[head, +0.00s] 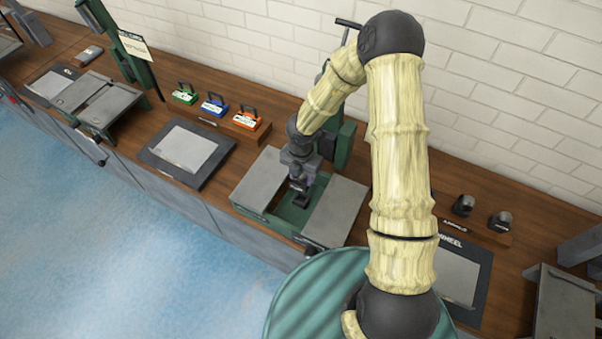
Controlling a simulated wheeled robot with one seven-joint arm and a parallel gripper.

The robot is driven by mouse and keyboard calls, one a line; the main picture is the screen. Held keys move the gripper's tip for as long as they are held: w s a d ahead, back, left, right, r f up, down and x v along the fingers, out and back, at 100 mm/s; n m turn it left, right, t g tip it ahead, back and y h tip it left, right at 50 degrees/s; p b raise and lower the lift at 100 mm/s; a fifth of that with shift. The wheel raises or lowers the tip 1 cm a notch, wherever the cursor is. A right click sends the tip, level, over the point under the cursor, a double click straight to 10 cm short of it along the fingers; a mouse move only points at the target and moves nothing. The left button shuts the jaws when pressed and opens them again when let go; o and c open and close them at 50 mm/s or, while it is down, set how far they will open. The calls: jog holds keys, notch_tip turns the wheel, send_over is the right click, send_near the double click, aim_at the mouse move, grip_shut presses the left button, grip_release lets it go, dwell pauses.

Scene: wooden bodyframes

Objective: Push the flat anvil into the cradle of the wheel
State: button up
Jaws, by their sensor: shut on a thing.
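The wheel (344,148) is a green upright machine against the wall, partly hidden behind my arm. Its green bed (289,218) lies low between two grey plates, and the cradle is in this area, mostly covered by my gripper. My gripper (301,193) points down between the plates and is shut on a small dark piece, which I take as the flat anvil (301,201). The anvil is low in the gap. I cannot tell whether it is seated or touching the cradle.
Two dark anvils (463,205) (500,221) stand on a wooden rack at right. A dark mat marked WHEEL (457,279) lies in front of them. Green, blue and orange boxes (214,106) stand left of the wheel. Grey plates (335,209) (263,181) flank my gripper closely.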

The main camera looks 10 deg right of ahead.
aim_at(301, 190)
jog(key=shift+f+b, duration=1.75)
jog(key=shift+f, duration=0.85)
jog(key=shift+f+b, duration=0.75)
jog(key=shift+f, duration=0.85)
dwell(0.9)
jog(key=o, duration=1.1)
jog(key=shift+o, duration=0.2)
notch_tip(301, 190, up, 17)
jog(key=shift+r+p, duration=0.2)
jog(key=shift+p, duration=0.1)
dwell(0.6)
